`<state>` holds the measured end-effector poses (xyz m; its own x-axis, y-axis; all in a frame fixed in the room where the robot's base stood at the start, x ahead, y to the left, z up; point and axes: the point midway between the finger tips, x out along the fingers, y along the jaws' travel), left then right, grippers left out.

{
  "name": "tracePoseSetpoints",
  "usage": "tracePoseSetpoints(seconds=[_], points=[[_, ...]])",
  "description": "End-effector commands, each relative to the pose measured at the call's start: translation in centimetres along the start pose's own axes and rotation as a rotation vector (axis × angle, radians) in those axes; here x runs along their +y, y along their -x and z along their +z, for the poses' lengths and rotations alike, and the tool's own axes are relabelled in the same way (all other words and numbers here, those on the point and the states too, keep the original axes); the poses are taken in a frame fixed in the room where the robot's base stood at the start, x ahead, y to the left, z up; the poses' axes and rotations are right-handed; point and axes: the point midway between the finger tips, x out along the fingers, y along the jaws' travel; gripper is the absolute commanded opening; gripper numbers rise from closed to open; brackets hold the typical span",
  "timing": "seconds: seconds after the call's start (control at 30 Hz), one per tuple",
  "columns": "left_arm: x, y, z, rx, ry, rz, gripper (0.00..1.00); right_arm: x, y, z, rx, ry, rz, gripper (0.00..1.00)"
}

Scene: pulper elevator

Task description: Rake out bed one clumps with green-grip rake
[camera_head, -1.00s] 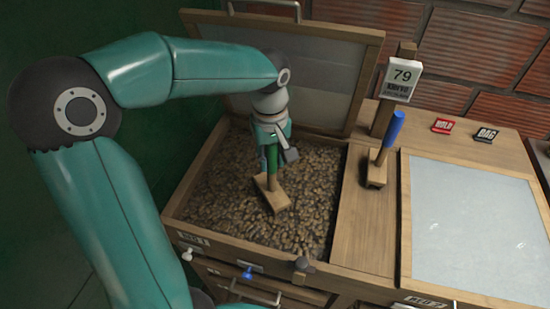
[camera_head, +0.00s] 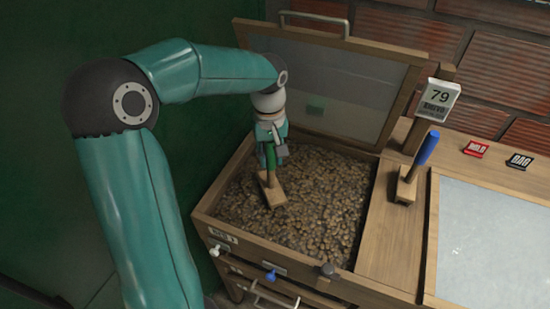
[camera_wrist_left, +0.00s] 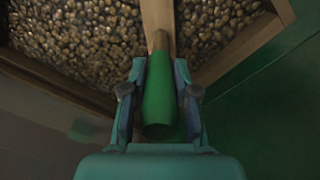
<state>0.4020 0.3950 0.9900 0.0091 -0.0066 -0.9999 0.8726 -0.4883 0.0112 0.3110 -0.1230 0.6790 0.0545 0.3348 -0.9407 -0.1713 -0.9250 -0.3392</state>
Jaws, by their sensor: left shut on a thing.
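My left gripper (camera_head: 270,135) is shut on the green grip of the rake (camera_head: 272,190). The rake hangs roughly upright with its wooden head low in the left part of the open bed (camera_head: 328,264), at or just above the brown clumps (camera_head: 320,195); contact is hard to tell. The clumps fill the bed in a fairly even layer. My right gripper is not in view.
The bed's glazed lid (camera_head: 340,85) stands open behind it. A blue-handled tool (camera_head: 427,150) stands on the wooden divider, near a sign reading 79 (camera_head: 438,98). A closed glazed bed (camera_head: 490,240) lies to the right. HOLD (camera_head: 476,149) and BAG (camera_head: 519,161) tags lie behind.

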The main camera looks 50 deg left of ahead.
Motion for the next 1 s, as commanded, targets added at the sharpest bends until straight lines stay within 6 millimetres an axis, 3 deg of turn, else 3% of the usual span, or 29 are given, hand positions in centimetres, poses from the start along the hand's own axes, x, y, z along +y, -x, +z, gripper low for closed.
tracePoseSetpoints(seconds=[0.3,0.43,1.0], points=[[-0.8,0.3,-2.0,0.001,-0.012,0.001,0.00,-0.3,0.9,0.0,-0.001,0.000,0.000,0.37],[-0.6,3.1,-1.9,0.004,-0.014,0.004,0.00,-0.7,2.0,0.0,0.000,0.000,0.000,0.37],[-0.4,7.8,-1.9,0.001,-0.017,0.002,0.00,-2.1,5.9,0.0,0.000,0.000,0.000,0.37]])
